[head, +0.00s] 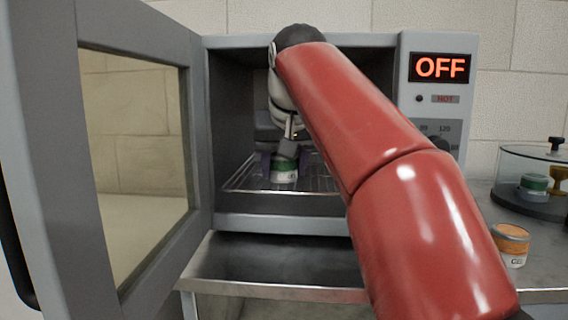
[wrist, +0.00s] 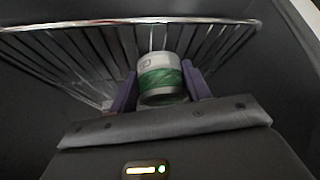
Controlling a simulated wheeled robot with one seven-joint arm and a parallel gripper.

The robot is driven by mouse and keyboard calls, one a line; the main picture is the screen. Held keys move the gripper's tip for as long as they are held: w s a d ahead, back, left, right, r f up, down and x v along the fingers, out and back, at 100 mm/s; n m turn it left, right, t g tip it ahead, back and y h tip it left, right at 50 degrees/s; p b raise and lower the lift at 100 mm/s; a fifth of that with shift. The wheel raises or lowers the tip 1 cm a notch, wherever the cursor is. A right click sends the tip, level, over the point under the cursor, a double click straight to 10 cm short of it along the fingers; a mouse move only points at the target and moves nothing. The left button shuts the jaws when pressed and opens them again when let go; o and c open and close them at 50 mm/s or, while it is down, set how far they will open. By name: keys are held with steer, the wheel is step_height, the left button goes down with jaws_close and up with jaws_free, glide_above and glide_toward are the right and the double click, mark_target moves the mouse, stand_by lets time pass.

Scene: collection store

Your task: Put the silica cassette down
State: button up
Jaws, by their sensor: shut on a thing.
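The silica cassette (head: 284,168) is a small round canister with a white body and a green band. It is inside the open oven, at the wire rack (head: 238,180). My gripper (head: 284,160) reaches in through the oven opening and is shut on it. In the wrist view the cassette (wrist: 160,78) sits between the two purple fingers (wrist: 160,88) of my gripper, over the rack bars (wrist: 95,55). I cannot tell whether its base touches the rack.
The oven door (head: 150,160) stands open at the left. The oven panel (head: 440,70) reads OFF. At the right, a glass desiccator (head: 535,170) holds another green-banded canister (head: 533,184) and a yellowish one. An orange-topped canister (head: 511,245) stands on the steel bench (head: 270,265).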

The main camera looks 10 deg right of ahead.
steer(key=o, duration=1)
steer(key=shift+f, duration=0.1)
steer(key=shift+r, duration=0.4)
steer(key=p+v, duration=0.2)
steer(key=v, duration=0.5)
steer(key=shift+s, duration=0.15)
